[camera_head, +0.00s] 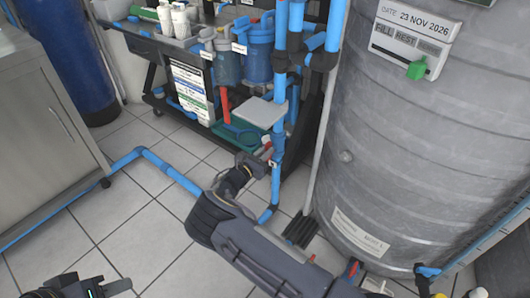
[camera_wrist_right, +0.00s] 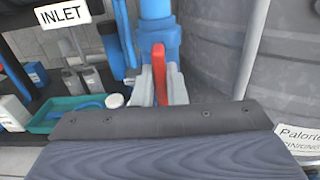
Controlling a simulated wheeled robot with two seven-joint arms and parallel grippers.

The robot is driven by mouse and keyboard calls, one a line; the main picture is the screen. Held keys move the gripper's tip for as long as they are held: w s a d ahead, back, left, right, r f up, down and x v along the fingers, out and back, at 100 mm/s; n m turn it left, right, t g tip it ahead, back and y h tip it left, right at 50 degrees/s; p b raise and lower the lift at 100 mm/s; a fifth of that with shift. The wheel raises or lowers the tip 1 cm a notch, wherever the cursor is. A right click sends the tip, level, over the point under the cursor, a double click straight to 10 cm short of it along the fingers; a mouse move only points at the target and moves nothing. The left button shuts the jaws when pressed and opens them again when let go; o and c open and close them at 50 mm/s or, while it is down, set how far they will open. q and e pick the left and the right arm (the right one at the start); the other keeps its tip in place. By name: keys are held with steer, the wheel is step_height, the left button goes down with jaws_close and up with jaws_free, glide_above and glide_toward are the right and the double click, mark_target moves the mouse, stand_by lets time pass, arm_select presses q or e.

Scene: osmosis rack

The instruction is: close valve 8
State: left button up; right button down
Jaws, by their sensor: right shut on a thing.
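A valve with a red lever handle (camera_wrist_right: 160,70) sits on the vertical blue pipe (camera_head: 279,98) between the dark rack and the big grey tank. No valve number is readable. My right gripper (camera_head: 263,165) is at this pipe, low down, beneath a grey square plate. In the right wrist view its light grey fingers stand on either side of the red handle, shut on it. The handle points towards the wrist camera; its exact angle to the pipe is hard to tell. My left gripper (camera_head: 90,289) shows only partly at the bottom left edge, away from the rack.
The grey tank (camera_head: 420,130) stands close on the right. The rack holds blue filter housings (camera_head: 259,58), bottles and a green tray (camera_wrist_right: 75,112). A blue floor pipe (camera_head: 172,172) crosses the tiles. A grey cabinet (camera_head: 40,130) is at left; the floor between is open.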

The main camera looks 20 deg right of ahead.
steer(key=shift+m, duration=0.3)
steer(key=m+b, duration=0.1)
steer(key=m, duration=0.2)
steer(key=m+b, duration=0.2)
steer(key=m, duration=0.1)
steer(key=f+m+b, duration=0.1)
steer(key=m+b, duration=0.1)
steer(key=m, duration=0.1)
steer(key=shift+s+d, duration=0.3)
steer(key=shift+s, duration=0.1)
steer(key=m+b, duration=0.1)
steer(key=m, duration=0.1)
steer(key=m+b, duration=0.2)
steer(key=shift+s+f+m, duration=0.1)
steer(key=shift+f+m, duration=0.1)
steer(key=shift+m, duration=0.1)
steer(key=shift+d+m+b, duration=0.1)
steer(key=shift+m+b, duration=1.5)
steer(key=shift+m, duration=0.3)
steer(key=c, duration=1.5)
jaws_free()
steer(key=shift+o, duration=0.2)
